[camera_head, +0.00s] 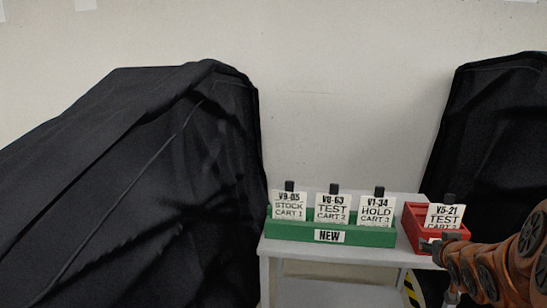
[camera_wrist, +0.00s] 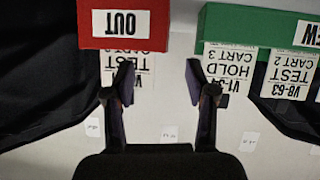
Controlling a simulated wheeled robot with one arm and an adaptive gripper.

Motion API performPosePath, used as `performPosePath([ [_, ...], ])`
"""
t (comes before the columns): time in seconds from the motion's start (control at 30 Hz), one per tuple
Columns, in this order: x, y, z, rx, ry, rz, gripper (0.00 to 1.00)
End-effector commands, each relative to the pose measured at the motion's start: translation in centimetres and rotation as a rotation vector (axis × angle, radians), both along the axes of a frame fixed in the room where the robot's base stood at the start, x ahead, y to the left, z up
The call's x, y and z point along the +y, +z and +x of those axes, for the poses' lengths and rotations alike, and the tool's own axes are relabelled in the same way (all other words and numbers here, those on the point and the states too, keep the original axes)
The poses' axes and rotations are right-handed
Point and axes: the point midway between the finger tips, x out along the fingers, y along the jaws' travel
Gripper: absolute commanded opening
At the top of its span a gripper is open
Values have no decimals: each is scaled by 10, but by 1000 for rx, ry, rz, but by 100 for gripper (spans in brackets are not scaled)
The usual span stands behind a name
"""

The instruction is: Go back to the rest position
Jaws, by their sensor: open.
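My gripper (camera_wrist: 158,82) is open, with nothing between its fingers in the wrist view. In the head view my gripper (camera_head: 438,245) is at the lower right, in front of the red tray (camera_head: 411,229). A tag reading V5-21 TEST (camera_head: 444,215) with a black top stands in that tray; its lower part is partly hidden. The green tray (camera_head: 284,230), labelled NEW, holds three tags: V9-05 STOCK CART 1 (camera_head: 289,205), V8-63 TEST CART 2 (camera_head: 332,208) and V1-34 HOLD CART 3 (camera_head: 376,210). In the wrist view, upside down, the red tray (camera_wrist: 90,30) is labelled OUT.
The trays stand on a grey table (camera_head: 330,254). A large black-covered cart (camera_head: 150,190) fills the left, and another black-covered cart (camera_head: 495,140) stands at the right. A bare pale wall (camera_head: 350,90) is behind. Yellow-black striping (camera_head: 411,288) shows below the table's right side.

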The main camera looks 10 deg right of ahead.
Motion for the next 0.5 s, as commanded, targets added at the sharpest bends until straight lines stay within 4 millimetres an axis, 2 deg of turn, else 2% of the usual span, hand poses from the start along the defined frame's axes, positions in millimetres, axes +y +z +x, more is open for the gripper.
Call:
performPosePath([
  [0.03, 16, -5, -1, 52, 4, 7, 56],
  [0.27, 80, -41, -33, 322, -4, 75, 56],
  [0.5, 157, -69, -91, 609, 28, 157, 56],
])
